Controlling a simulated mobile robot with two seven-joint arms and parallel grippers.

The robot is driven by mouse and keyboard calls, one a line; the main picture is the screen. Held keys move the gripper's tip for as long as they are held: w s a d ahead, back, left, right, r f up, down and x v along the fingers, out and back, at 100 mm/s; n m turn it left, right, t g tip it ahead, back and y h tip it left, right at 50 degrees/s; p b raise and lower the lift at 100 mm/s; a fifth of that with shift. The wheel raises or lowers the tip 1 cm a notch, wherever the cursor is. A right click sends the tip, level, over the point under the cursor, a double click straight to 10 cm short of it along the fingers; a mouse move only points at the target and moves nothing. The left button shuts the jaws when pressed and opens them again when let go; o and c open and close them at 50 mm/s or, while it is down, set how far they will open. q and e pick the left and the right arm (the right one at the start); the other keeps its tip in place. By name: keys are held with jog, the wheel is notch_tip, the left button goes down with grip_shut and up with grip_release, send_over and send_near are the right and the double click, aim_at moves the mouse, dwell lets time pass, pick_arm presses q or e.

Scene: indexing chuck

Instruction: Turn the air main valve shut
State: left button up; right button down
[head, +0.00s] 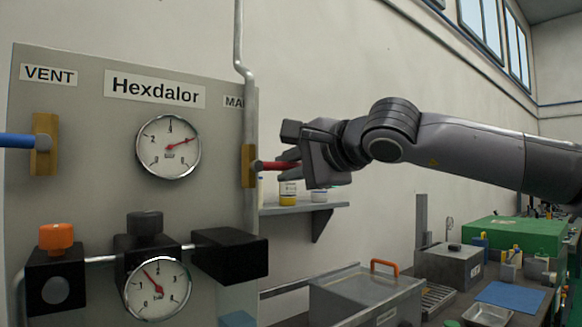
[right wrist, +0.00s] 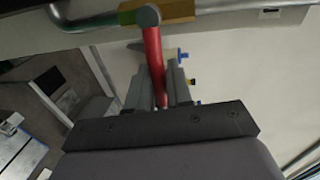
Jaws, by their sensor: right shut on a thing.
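The air main valve has a brass body (head: 248,166) at the right edge of the grey panel, under a partly hidden label starting "MA". Its red lever (head: 270,165) sticks out to the right, about level in the head view. My right gripper (head: 290,164) is shut on the outer part of the lever. In the right wrist view the red lever (right wrist: 153,52) runs from a round grey end at the brass body (right wrist: 178,11) down between the two fingers (right wrist: 158,84). The lever's outer end is hidden by the gripper. My left gripper is not in view.
The panel holds an upper gauge (head: 168,147), a lower gauge (head: 157,288), an orange knob (head: 56,237) and a blue vent lever (head: 16,140). A small shelf (head: 300,208) with jars is below my gripper.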

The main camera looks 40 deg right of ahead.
jog(key=c, duration=1.2)
grip_release()
jog(key=shift+s+r, duration=0.1)
jog(key=b+v, duration=0.1)
jog(key=v, duration=0.6)
jog(key=shift+b, duration=0.35)
jog(key=shift+a, duration=0.1)
